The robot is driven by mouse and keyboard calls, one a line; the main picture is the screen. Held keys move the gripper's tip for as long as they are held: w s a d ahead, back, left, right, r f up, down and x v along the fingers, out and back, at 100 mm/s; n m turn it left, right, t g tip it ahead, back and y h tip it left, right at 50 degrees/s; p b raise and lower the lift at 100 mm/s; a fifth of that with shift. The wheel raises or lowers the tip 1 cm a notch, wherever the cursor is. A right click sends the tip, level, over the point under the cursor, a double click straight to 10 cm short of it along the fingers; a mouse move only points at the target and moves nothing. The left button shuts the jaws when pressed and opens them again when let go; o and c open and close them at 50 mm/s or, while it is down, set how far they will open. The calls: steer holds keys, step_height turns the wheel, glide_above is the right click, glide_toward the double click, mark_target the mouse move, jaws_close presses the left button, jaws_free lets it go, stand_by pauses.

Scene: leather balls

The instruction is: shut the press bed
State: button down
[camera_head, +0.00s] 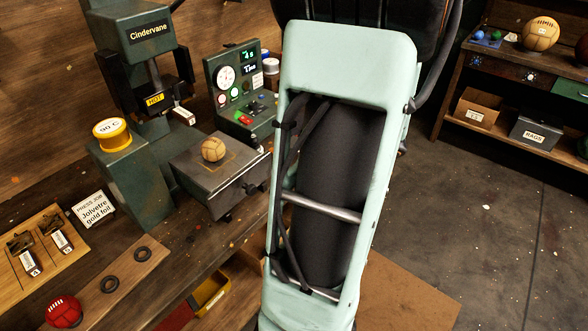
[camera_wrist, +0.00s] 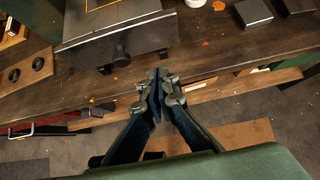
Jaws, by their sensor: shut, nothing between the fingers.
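The press bed (camera_head: 198,188) is a grey slab beside the dark green press (camera_head: 135,50), extending out from beneath its head toward the bench's front edge. A tan leather ball (camera_head: 213,149) rests on top of it, inside a yellow outline. In the wrist view the bed (camera_wrist: 112,36) is at the upper left, with a dark round knob (camera_wrist: 122,53) on its front face. My gripper (camera_wrist: 157,88) is shut and empty, below and right of that knob and apart from it, near the bench's front edge. My arm hides the gripper in the head view.
A control box (camera_head: 238,88) with a gauge and buttons stands behind the bed. A yellow-topped tin (camera_head: 112,133) sits on a green block. A red ball (camera_head: 63,311) and a board with black rings (camera_head: 125,268) lie at the left. Grey blocks (camera_wrist: 254,13) stand on the bench.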

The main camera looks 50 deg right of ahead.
mark_target(220, 138)
steer(key=w+f, duration=0.1)
steer(key=w, duration=0.1)
steer(key=w+f, duration=0.2)
steer(key=w, duration=0.1)
steer(key=w+f, duration=0.1)
steer(key=w, duration=0.1)
steer(key=shift+w+a+f, duration=0.15)
steer(key=shift+w+a, duration=0.1)
steer(key=shift+a, duration=0.05)
steer(key=shift+w, duration=0.4)
steer(key=shift+w, duration=0.1)
steer(key=w, duration=0.6)
steer(key=w+a, duration=0.1)
steer(key=w, duration=0.6)
steer(key=w+p, duration=0.1)
steer(key=w, duration=0.5)
steer(key=shift+w+a, duration=0.3)
steer(key=shift+w, duration=0.15)
steer(key=shift+w+r, duration=0.1)
steer(key=shift+r, duration=0.15)
